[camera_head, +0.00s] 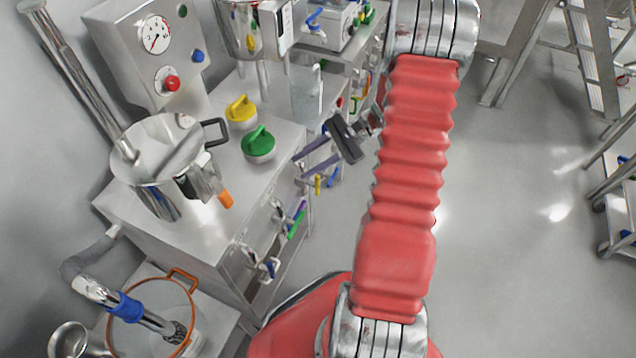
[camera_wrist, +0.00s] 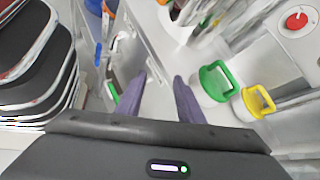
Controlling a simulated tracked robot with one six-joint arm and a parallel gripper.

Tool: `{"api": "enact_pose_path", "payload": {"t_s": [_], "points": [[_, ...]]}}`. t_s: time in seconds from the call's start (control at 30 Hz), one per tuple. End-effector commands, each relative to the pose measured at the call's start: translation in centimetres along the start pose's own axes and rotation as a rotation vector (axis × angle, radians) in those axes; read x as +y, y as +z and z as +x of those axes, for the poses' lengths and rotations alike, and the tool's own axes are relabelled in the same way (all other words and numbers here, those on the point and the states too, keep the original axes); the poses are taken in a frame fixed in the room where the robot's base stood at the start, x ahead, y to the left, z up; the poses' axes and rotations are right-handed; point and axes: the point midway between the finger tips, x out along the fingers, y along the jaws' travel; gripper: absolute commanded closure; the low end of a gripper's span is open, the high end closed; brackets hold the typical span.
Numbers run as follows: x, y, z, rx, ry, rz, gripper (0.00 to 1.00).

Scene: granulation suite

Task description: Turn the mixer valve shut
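A steel mixing vessel (camera_head: 165,150) stands on a steel cabinet at the left in the head view. A fitting with an orange tip (camera_head: 226,200) sticks out of its right side; I cannot tell for certain that this is the mixer valve. A green-handled knob (camera_head: 258,144) and a yellow-handled knob (camera_head: 240,112) sit on the cabinet top, right of the vessel. They also show in the wrist view, green (camera_wrist: 216,80) and yellow (camera_wrist: 257,101). My gripper (camera_head: 300,167) is off the cabinet's right side. Its two purple fingers (camera_wrist: 159,78) are apart and empty, touching no knob.
A control box with a gauge and red button (camera_head: 172,84) stands behind the vessel. A clear container with an orange rim (camera_head: 182,277) is at lower left. Open floor (camera_head: 510,230) lies to the right.

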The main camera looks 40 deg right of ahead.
Motion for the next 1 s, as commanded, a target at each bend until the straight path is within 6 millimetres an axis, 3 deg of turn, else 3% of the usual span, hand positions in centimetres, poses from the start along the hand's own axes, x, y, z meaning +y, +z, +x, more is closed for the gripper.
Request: {"api": "enact_pose_path", "payload": {"t_s": [0.03, 0.47, 0.8, 1.0], "points": [[0.4, -1.4, -0.2, -0.02, -0.034, 0.039, 0.66], [3.6, -11.6, -1.6, -0.17, -0.342, 0.297, 0.66], [8.2, -19.4, -2.4, -0.277, -0.609, 0.476, 0.66], [11.0, -22.9, -2.6, -0.324, -0.746, 0.553, 0.66]]}}
